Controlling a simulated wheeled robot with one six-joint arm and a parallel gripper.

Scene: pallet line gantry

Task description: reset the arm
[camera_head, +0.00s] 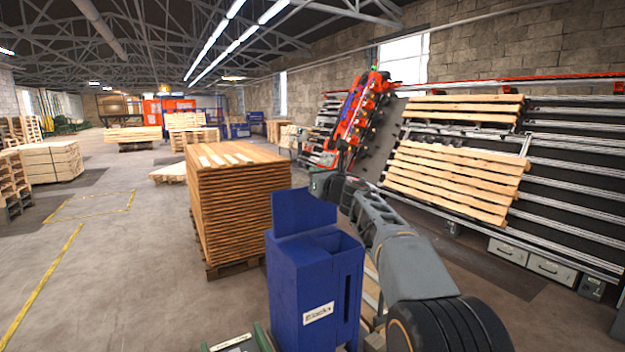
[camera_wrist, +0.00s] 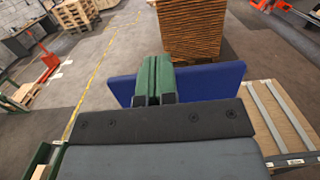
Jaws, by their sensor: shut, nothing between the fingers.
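My arm reaches forward from the lower right in the head view, and its far end is above and behind the blue bin (camera_head: 315,275). In the wrist view my gripper (camera_wrist: 153,80) shows as two green fingers pressed together, with nothing between them. The top of a blue panel (camera_wrist: 215,80) lies just beyond and below the fingers. I cannot tell the exact gap between the fingers and the panel. The fingertips are too small to make out in the head view.
A tall stack of wooden boards (camera_head: 235,205) on a pallet stands behind the blue bin. The pallet line rack (camera_head: 570,185) holding slatted pallets (camera_head: 455,178) and a red gantry unit (camera_head: 358,110) are at the right. Open floor with yellow lines (camera_head: 50,285) lies at the left.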

